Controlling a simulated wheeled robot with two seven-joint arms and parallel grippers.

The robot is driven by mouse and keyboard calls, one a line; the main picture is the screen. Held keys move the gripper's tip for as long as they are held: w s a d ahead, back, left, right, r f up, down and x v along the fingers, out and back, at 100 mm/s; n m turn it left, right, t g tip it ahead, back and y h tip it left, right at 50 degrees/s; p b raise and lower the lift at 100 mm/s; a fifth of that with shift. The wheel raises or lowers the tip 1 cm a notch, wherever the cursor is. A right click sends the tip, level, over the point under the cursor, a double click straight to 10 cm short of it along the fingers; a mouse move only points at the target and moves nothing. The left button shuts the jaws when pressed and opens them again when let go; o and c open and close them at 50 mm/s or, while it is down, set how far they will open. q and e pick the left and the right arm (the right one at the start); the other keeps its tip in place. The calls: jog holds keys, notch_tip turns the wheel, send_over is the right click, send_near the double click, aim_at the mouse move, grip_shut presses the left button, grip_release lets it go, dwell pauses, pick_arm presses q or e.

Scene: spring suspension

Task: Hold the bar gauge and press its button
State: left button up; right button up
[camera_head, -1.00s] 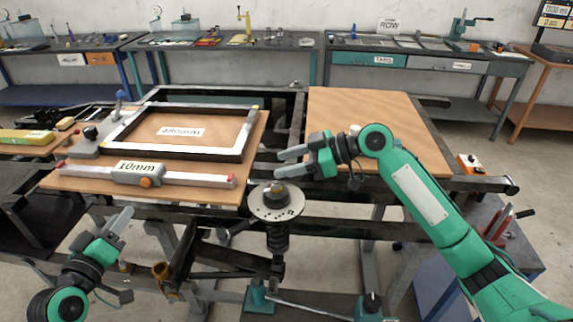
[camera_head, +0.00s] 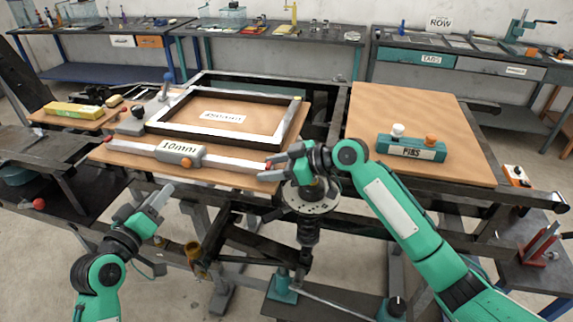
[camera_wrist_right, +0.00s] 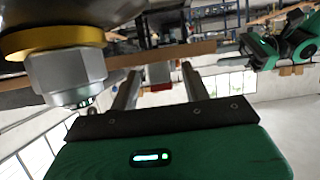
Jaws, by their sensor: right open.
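The bar gauge (camera_head: 225,164) is a long pale bar with red ends, a "10mm" label and an orange button (camera_head: 186,162) on its middle block. It lies along the front edge of the left board. My right gripper (camera_head: 272,170) is open at the bar's right end. In the right wrist view its two fingers (camera_wrist_right: 159,88) are spread, and a small grey and reddish piece shows between them; I cannot tell if they touch it. My left gripper (camera_head: 152,235) is open and empty, lower left, in front of and below the bar.
A spring strut (camera_head: 308,205) stands just below my right gripper. A green "PINS" block (camera_head: 411,148) sits on the right board (camera_head: 400,105), otherwise clear.

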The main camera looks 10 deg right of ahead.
jog(key=shift+w+a+f, duration=0.1)
jog(key=shift+a, duration=0.15)
grip_shut()
dwell(1.0)
